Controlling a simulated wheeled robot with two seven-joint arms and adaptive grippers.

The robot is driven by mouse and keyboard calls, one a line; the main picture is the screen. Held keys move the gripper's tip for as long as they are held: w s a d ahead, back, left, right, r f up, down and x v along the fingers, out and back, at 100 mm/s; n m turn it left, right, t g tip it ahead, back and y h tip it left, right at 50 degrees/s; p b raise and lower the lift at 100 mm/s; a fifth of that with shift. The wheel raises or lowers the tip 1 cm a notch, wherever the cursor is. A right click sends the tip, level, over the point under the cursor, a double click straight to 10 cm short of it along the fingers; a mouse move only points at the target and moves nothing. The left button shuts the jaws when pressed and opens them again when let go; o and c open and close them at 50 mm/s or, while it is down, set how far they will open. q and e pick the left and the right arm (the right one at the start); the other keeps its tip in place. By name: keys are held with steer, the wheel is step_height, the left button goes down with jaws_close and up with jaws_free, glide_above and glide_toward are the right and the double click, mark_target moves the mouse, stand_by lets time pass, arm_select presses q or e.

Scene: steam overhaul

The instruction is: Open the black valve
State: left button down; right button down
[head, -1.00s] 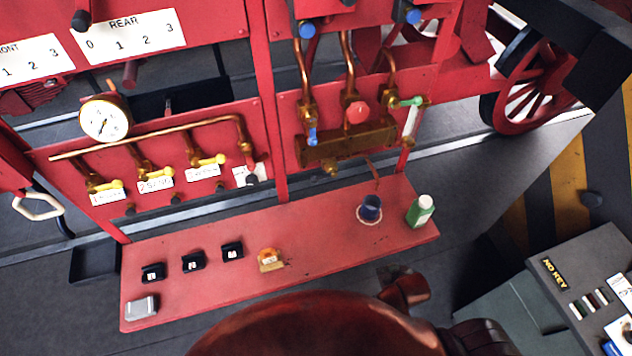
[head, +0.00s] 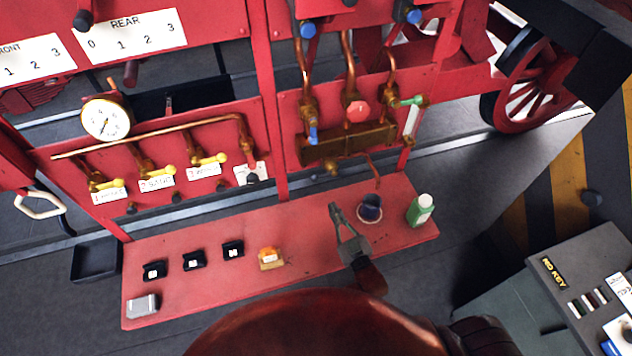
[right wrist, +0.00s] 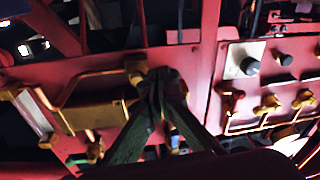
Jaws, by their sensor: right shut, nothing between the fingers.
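A black knob (head: 252,178) sits at a white plate (head: 240,173) at the right end of the red valve panel in the head view. It is probably the black valve, but other small dark knobs sit below the labels. In the right wrist view a black knob (right wrist: 249,66) shows on a white plate, right of my fingers. My right gripper (head: 335,208) is over the red shelf, left of the dark blue cup, with its fingers pointing up toward the panels. Its fingers (right wrist: 165,82) meet at the tips, empty, apart from the knob. My left gripper is out of view.
The red shelf (head: 210,297) holds black blocks, an orange block (head: 270,258), a grey box (head: 142,306), the dark blue cup (head: 370,207) and a green bottle (head: 420,209). Yellow-handled valves (head: 165,172) and a brass manifold (head: 345,143) stand out from the panels.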

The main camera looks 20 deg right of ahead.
mark_target(324, 175)
steer(key=s+a+r+t, duration=0.2)
steer(key=a+r+t, duration=0.1)
steer(key=r+t, duration=0.1)
steer(key=shift+a+r+t+y, duration=0.15)
steer(key=shift+r+t+y, duration=0.2)
steer(key=shift+r, duration=0.55)
steer(key=shift+w, duration=0.1)
steer(key=x, duration=1)
steer(key=shift+p, duration=0.3)
steer(key=shift+w+d+f+b, duration=0.1)
steer(key=shift+w+f+b, duration=0.05)
steer(key=shift+f+b, duration=0.55)
steer(key=shift+w+d+f+b, duration=0.15)
steer(key=shift+f+b, duration=0.4)
steer(key=shift+f, duration=0.1)
steer(key=shift+w+d+f+b, duration=0.1)
steer(key=shift+w+f+b, duration=0.05)
steer(key=shift+f+b, duration=0.55)
